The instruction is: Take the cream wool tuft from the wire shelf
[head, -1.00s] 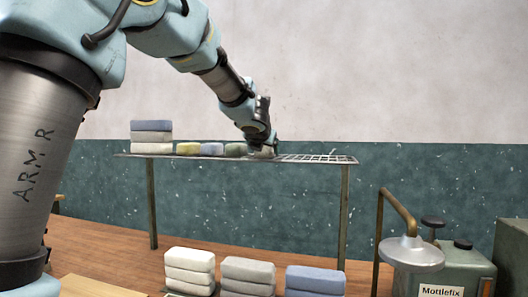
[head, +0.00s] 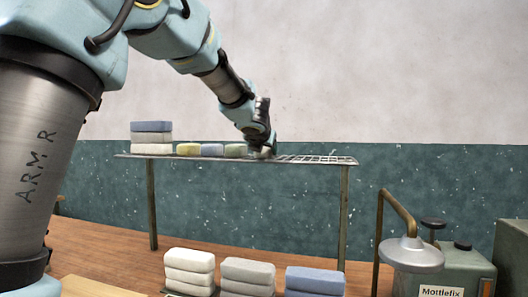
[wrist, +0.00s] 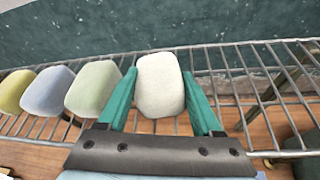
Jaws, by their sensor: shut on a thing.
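The cream wool tuft (wrist: 160,84) is a pale, rounded block in the wrist view, between the two teal fingers of my gripper (wrist: 160,90). My gripper is shut on it, one finger at each side. The tuft is over the bars of the wire shelf (wrist: 240,62); I cannot tell whether it still touches them. In the head view my gripper (head: 262,150) is at the shelf (head: 315,159), right of the row of tufts, and the cream tuft is mostly hidden there.
Left of my gripper a green tuft (wrist: 93,88), a blue-grey tuft (wrist: 48,91) and a yellow tuft (wrist: 12,91) sit in a row. Stacked blocks (head: 151,138) stand at the shelf's left end. The shelf's right end is bare. More stacks (head: 248,275) and a Mottlefix can (head: 440,270) are in front.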

